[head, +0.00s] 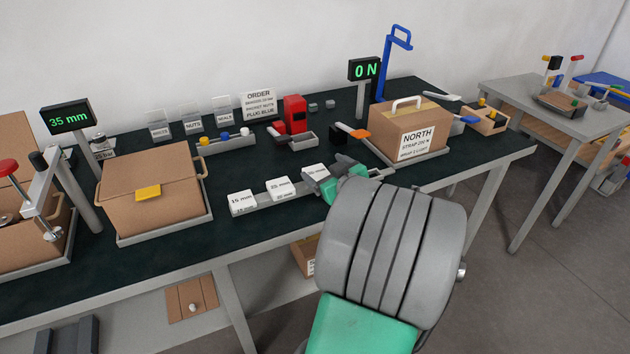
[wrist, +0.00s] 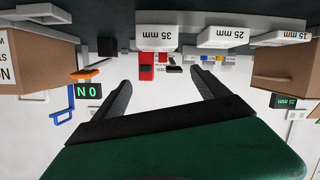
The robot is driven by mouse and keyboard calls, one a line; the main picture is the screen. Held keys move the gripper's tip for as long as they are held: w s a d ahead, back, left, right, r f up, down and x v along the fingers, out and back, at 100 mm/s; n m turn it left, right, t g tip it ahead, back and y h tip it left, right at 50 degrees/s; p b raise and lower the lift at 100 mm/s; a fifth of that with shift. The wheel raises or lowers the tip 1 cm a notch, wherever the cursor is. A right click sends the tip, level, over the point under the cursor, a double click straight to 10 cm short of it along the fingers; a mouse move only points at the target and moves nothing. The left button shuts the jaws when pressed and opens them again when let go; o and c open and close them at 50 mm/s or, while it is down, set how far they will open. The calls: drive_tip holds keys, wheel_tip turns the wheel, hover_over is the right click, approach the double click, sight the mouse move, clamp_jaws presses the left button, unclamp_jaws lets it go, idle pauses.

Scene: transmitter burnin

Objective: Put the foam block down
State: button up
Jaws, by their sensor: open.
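Three white foam blocks stand in a row on a grey rack (head: 262,205) at the table's front edge. They are marked 15 mm (head: 241,203), 25 mm (head: 280,188) and 35 mm (head: 314,174). The wrist view, upside down, also shows the 35 mm block (wrist: 155,38), the 25 mm block (wrist: 225,38) and the 15 mm block (wrist: 280,39). My gripper (head: 319,182) is by the 35 mm block, which it partly covers in the head view. In the wrist view the fingers (wrist: 160,84) are apart with nothing held between them.
A strapped NORTH carton (head: 415,136) stands right of my gripper, near a 0 N display (head: 364,69). Another carton (head: 150,190) stands left, by a 35 mm display (head: 66,117). Small bins and a red device (head: 295,113) stand behind. Dark mat between is clear.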

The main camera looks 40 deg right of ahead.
sight(317, 172)
drive_tip(key=shift+s+d+f+m+g, duration=0.15)
drive_tip(key=shift+f+m+g, duration=0.15)
drive_tip(key=shift+f, duration=0.25)
drive_tip(key=shift+s+f+m+g, duration=0.1)
drive_tip(key=shift+f+m+g, duration=0.1)
drive_tip(key=shift+f+m, duration=0.3)
drive_tip(key=shift+s+a+f+m+y, duration=0.15)
drive_tip(key=shift+a+f+m+y, duration=0.05)
drive_tip(key=shift+m+y, duration=0.1)
drive_tip(key=shift+w+f, duration=0.1)
drive_tip(key=shift+w, duration=0.15)
drive_tip(key=x, duration=0.7)
drive_tip(key=shift+d+f, duration=0.15)
drive_tip(key=shift+d, duration=0.25)
drive_tip(key=shift+c, duration=0.6)
drive_tip(key=c, duration=1.4)
drive_tip(key=shift+c, duration=0.2)
